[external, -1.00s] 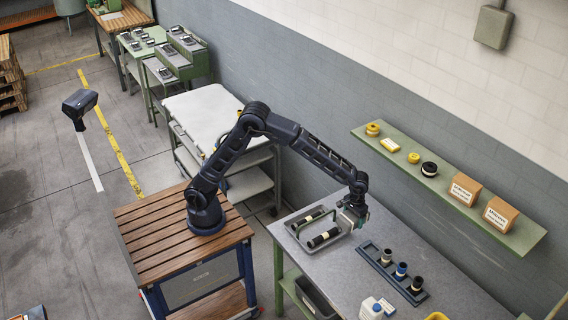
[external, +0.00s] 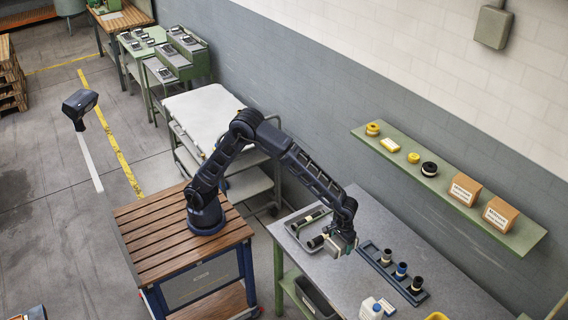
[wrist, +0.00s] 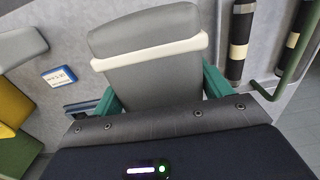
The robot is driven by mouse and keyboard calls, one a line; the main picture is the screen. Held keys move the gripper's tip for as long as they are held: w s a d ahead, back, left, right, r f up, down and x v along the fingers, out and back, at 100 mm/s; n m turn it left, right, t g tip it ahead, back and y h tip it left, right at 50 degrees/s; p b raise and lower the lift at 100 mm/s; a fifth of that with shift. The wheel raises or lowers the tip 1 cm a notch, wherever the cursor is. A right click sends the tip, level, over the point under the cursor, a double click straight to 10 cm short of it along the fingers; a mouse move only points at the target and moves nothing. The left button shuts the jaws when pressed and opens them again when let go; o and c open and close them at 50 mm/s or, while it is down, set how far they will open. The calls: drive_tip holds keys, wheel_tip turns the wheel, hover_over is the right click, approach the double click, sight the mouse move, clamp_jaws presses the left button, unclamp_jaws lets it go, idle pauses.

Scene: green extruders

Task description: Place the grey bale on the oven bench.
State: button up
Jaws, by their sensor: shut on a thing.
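My gripper (external: 344,234) is over the grey-topped bench (external: 400,265) near the tray, pointing down. It is shut on a grey block with a white band, which I take as the grey bale (wrist: 145,30). In the wrist view my gripper (wrist: 160,90) has its two green fingers at either side of the bale, which fills the upper middle. In the external view the bale (external: 338,249) shows only as a small grey shape under the gripper. I cannot tell from the frames whether it touches the bench. No oven is clearly visible.
A grey tray (external: 291,229) with dark banded cylinders lies left of my gripper. A dark rack (external: 371,254) with several cylinders stands close on its right. A green wall shelf (external: 520,236) holds boxes and spools.

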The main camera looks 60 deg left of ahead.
sight(338, 266)
wheel_tip(338, 266, down, 13)
drive_tip(key=shift+f, duration=0.1)
idle(0.6)
drive_tip(key=o, duration=1.7)
drive_tip(key=shift+f, duration=0.1)
drive_tip(key=shift+c, duration=0.2)
